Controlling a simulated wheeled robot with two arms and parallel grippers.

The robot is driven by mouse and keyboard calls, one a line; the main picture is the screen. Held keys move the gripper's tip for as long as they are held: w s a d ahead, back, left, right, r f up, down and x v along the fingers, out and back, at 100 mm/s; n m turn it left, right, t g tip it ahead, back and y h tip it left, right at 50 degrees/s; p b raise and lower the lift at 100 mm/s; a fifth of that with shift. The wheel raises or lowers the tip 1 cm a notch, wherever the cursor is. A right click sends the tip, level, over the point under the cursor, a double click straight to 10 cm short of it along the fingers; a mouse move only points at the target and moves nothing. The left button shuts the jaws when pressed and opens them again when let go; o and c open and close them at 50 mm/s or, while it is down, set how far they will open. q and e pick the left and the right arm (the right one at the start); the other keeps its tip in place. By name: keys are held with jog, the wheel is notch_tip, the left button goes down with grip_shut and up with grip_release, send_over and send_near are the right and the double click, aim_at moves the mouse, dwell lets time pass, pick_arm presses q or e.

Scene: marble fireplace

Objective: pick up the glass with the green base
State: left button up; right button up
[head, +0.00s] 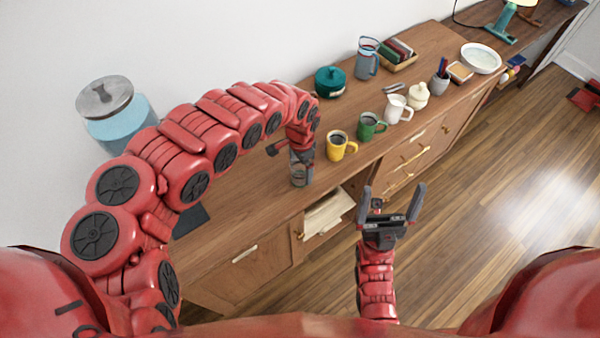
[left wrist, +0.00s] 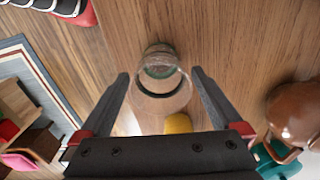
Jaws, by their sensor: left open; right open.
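The clear glass (head: 298,173) stands upright on the wooden cabinet top, left of the yellow mug. In the left wrist view the glass (left wrist: 162,92) shows a greenish round base (left wrist: 159,60). My left gripper (head: 301,152) is open at the glass, with part of it hidden by my arm. In the left wrist view its two dark fingers lie on either side of the glass, with gaps visible. My right gripper (head: 392,190) is open and empty, over the floor in front of the cabinet.
Right of the glass stand a yellow mug (head: 341,146), a green mug (head: 371,127) and a white pitcher (head: 398,109). A teal pot (head: 329,81) and a blue-grey jug (head: 367,58) stand behind. A brown rounded vessel (left wrist: 295,112) shows in the left wrist view.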

pick_arm(q)
jog(key=shift+a+f+p, duration=0.1)
jog(key=shift+f+p, duration=0.35)
jog(key=shift+f, duration=1.5)
jog(key=c, duration=1.5)
